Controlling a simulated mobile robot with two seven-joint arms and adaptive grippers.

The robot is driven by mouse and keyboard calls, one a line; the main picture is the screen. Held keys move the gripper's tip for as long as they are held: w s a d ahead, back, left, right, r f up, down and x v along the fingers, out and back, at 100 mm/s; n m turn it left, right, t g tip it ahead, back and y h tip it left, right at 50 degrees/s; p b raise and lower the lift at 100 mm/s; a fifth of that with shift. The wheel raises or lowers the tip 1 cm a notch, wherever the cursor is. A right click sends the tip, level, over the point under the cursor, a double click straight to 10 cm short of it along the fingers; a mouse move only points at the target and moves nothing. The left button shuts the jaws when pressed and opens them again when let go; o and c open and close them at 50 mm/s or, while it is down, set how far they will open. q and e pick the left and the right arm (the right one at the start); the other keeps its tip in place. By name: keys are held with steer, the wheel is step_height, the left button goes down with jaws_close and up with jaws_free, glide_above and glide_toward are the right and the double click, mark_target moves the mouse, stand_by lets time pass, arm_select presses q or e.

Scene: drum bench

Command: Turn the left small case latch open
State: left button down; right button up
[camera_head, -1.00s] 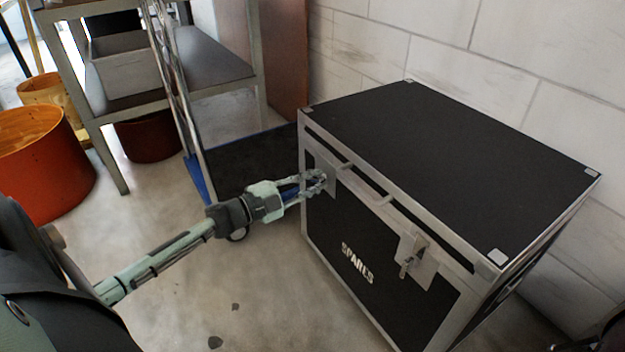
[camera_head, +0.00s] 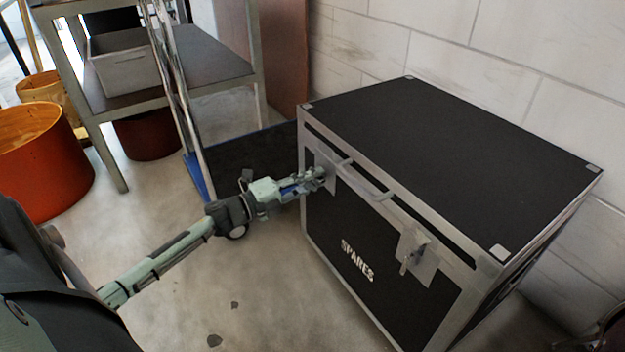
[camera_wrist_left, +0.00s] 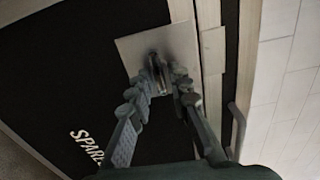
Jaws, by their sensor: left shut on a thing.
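The black case (camera_head: 450,165) with silver edges and the word SPARES on its front stands on the floor against the wall. Its left small latch sits on a metal plate (camera_wrist_left: 185,45) near the left end of the front. My left gripper (camera_head: 318,176) is at this latch, with its fingers shut on the latch's turn piece (camera_wrist_left: 160,75), which shows between the fingertips in the left wrist view. The fingers hide part of the latch. The right latch (camera_head: 412,250) hangs on its own plate, untouched. My right gripper is not in view.
A handle (camera_head: 365,180) sits on the case front between the latches. A shelf rack (camera_head: 180,85) with a grey bin (camera_head: 128,72) stands at the back left. An orange drum shell (camera_head: 42,165) is at the far left.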

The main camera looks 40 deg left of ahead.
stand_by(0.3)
arm_select(q)
steer(key=c, duration=1.6)
jaws_free()
steer(key=v, duration=1.2)
